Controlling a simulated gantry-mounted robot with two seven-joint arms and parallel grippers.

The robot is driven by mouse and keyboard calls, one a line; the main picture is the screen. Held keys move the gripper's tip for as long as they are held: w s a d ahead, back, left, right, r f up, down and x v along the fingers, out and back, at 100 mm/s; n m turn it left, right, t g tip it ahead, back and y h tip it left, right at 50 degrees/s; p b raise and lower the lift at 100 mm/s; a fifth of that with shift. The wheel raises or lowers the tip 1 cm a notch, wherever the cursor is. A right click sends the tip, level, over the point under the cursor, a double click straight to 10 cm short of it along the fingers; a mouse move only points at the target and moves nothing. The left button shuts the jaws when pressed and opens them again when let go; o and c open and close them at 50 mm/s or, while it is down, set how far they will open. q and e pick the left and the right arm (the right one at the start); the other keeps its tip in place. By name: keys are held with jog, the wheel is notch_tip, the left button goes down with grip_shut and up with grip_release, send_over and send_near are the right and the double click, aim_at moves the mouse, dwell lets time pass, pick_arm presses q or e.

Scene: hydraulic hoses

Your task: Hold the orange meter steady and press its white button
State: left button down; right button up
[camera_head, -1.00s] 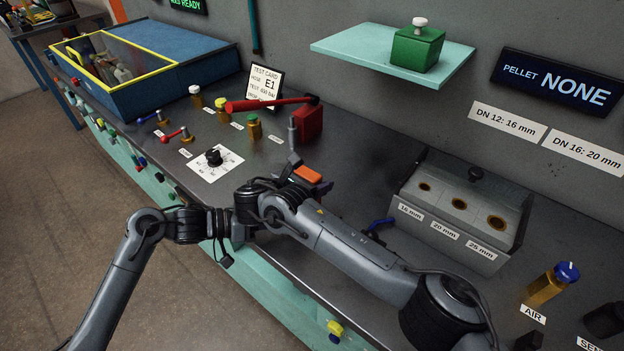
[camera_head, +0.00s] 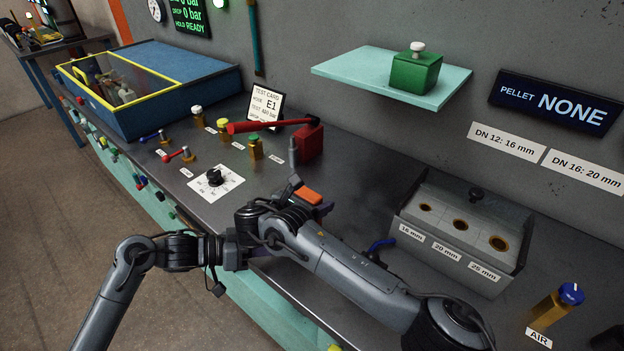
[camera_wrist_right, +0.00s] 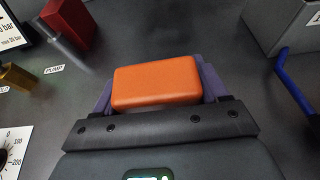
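The orange meter (camera_head: 308,196) is at mid-bench in the head view, right of the dial. In the right wrist view the orange meter (camera_wrist_right: 156,82) sits between the two purple fingers of my right gripper (camera_wrist_right: 158,90). One finger lies close against each side, and the gripper looks shut on it. In the head view my right gripper (camera_head: 300,192) is at the meter, partly hidden by its own wrist. I see no white button in either view. My left arm comes in from the left and ends close to the right wrist; its fingers cannot be made out.
A black dial on a white card (camera_head: 215,177) and a red-handled pump (camera_head: 308,141) stand nearby on the bench. Open bench lies behind the meter.

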jog(key=o, duration=0.5)
jog(key=shift+c, duration=0.2)
